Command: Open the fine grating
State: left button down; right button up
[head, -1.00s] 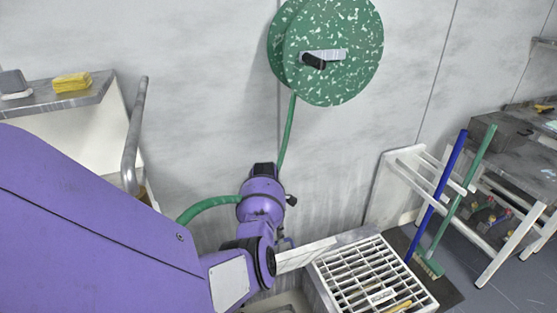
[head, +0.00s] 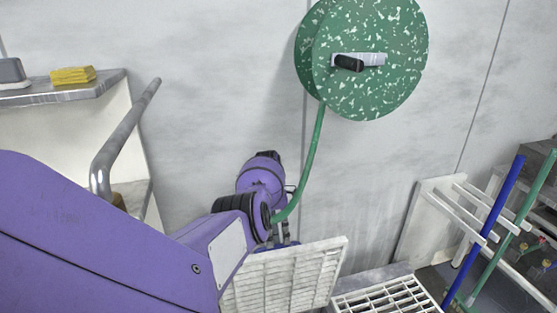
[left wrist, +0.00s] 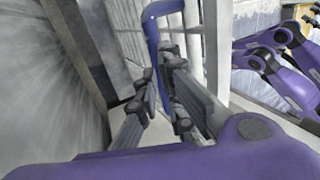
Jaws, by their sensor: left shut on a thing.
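The fine grating (head: 292,276) is a pale, close-slatted panel in the head view. It stands tilted up, its slatted face toward me, left of an open-barred coarse grating (head: 398,300). My left gripper (head: 284,232) is at its upper edge, mostly hidden behind my purple wrist. In the left wrist view my left gripper (left wrist: 158,92) is shut on a blue bent handle (left wrist: 152,35). Pale slats show behind the handle there. Where the handle joins the grating is hard to see. My right gripper is not in view.
A green speckled hose reel (head: 375,60) hangs on the wall, its green hose (head: 316,150) running down behind my left wrist. A grey pipe rail (head: 125,135) and a shelf (head: 75,92) stand left. A blue-handled tool (head: 490,220) leans on a white rack at right.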

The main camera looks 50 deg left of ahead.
pick_arm(q)
jog(key=shift+x, duration=1.2)
jog(key=c, duration=1.8)
grip_release()
jog(key=shift+a+f, duration=0.2)
jog(key=shift+a, duration=0.05)
jog(key=v, duration=0.8)
jog(key=shift+a, duration=0.15)
jog(key=shift+w+f, duration=0.1)
